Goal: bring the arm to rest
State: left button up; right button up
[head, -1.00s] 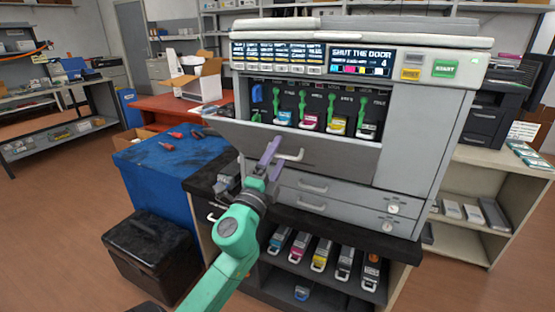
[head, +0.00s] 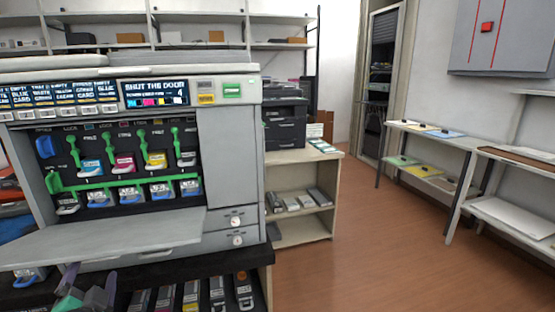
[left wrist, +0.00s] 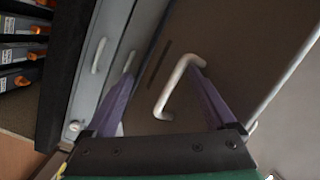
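My left gripper (head: 88,285) is at the bottom left of the head view, just below the lowered front door (head: 110,240) of the printer (head: 228,160). In the left wrist view my left gripper (left wrist: 163,65) is open, its purple fingers wide apart. A pale bar handle (left wrist: 178,85) on a grey panel shows between the fingers. I cannot tell whether a finger touches it. The open printer bay shows coloured toner cartridges (head: 123,162) with green levers. The screen (head: 153,92) reads "SHUT THE DOOR". My right gripper is not in view.
Spare cartridges (head: 190,294) stand on a shelf under the printer. A low shelf unit (head: 300,232) with grey boxes is right of the printer. Another shelf (head: 430,145) stands along the right wall. The brown floor (head: 370,250) between them is clear.

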pick_arm(q)
jog(key=s+d+f+n+g+h, duration=0.2)
jog(key=d+f+g+h, duration=0.15)
jog(key=f, duration=0.55)
jog(key=s+d+f+n+g+h, duration=0.1)
jog(key=s+d+f+g+h, duration=0.2)
jog(key=f, duration=0.6)
jog(key=s+d+f+g+h, duration=0.1)
jog(key=s+d+f+g, duration=0.2)
jog(key=s+d, duration=0.15)
jog(key=s+d+f+g+h, duration=0.2)
jog(key=s+d+f, duration=0.2)
jog(key=d, duration=0.2)
notch_tip(320, 180, down, 10)
jog(key=p, duration=0.5)
jog(key=s+a+f+g+p, duration=0.2)
jog(key=s+f+p, duration=0.5)
jog(key=s+f, duration=0.8)
jog(key=s+a, duration=0.1)
jog(key=s, duration=0.2)
jog(key=shift+s+a, duration=0.25)
jog(key=shift+s, duration=0.05)
jog(key=shift+g+y, duration=0.25)
